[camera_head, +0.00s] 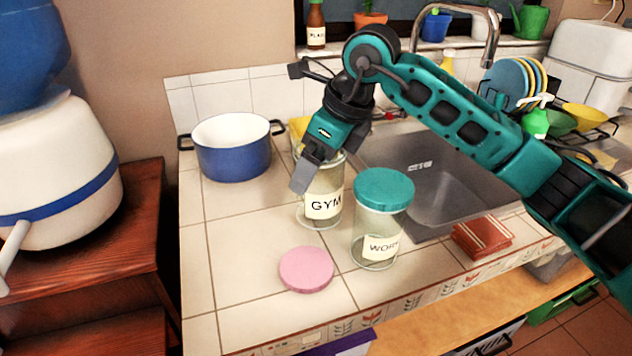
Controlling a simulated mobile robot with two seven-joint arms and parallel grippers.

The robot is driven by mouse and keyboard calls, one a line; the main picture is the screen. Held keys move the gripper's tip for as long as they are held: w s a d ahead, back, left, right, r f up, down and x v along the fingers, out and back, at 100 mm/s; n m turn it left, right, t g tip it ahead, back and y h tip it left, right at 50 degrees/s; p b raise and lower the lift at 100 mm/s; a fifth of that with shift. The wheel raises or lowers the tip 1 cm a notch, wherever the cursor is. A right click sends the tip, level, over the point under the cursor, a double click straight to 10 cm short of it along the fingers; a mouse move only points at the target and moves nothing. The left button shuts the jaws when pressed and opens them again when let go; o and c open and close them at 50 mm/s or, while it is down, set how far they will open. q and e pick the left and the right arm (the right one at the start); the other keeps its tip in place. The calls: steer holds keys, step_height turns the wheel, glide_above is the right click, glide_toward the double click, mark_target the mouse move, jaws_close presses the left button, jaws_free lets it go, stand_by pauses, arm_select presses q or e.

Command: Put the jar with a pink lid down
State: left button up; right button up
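A clear glass jar labelled GYM (323,205) stands upright on the tiled counter, and its top is partly hidden by my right gripper. No lid shows on its visible part. A pink round lid (306,269) lies flat on the counter in front of it. My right gripper (303,176) points down at the jar's upper left side, with a grey finger in front of the glass. Whether it grips the jar is unclear, as the other finger is hidden. My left gripper is out of view.
A second jar labelled WORK with a teal lid (384,190) stands close to the right. A blue pot (232,148) is at the back left, and the sink (425,160) is behind. A red-brown folded cloth (482,237) lies right. Counter at the left front is clear.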

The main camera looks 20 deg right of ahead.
steer(key=shift+f, duration=1.85)
steer(key=shift+f, duration=0.15)
steer(key=o, duration=0.9)
steer(key=shift+f, duration=0.1)
steer(key=shift+o, duration=1.1)
